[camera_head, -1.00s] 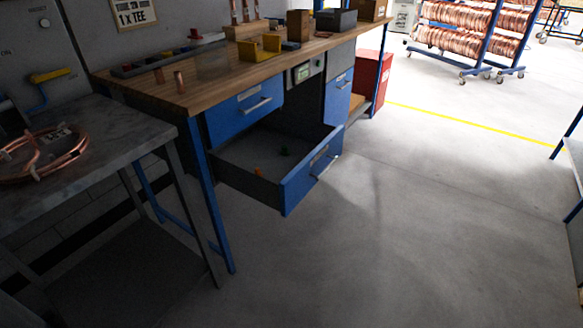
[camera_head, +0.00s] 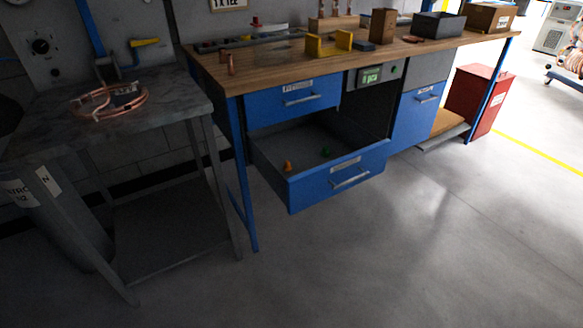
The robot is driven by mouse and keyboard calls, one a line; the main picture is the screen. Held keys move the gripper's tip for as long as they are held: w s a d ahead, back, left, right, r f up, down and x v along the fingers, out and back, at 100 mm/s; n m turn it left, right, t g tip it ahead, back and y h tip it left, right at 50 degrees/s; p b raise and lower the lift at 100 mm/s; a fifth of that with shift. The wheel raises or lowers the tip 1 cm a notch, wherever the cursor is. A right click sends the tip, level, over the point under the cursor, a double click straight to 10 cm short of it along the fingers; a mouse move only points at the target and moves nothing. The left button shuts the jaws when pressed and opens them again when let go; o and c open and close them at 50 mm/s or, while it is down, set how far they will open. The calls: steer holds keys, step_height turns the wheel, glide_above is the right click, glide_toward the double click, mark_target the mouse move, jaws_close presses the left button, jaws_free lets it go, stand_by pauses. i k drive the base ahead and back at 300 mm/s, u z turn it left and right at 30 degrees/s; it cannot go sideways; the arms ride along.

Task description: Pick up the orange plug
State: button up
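A small orange plug (camera_head: 287,165) lies in the open lower drawer (camera_head: 340,181) of the workbench, towards the drawer's left front. A small green piece (camera_head: 326,152) lies in the same drawer to its right. The drawer is pulled out and its blue front faces the open floor. My gripper is not in view, so its state and distance from the plug do not show.
The wooden workbench (camera_head: 270,68) holds a yellow bracket (camera_head: 329,43) and boxes. A grey metal table (camera_head: 60,127) with a copper coil (camera_head: 108,101) stands at left. A red cabinet (camera_head: 478,98) stands at right. The floor (camera_head: 400,250) before the drawer is clear.

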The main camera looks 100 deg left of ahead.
mark_target(287, 166)
steer(key=u, duration=3.75)
steer(key=i, duration=1)
steer(key=z, duration=0.05)
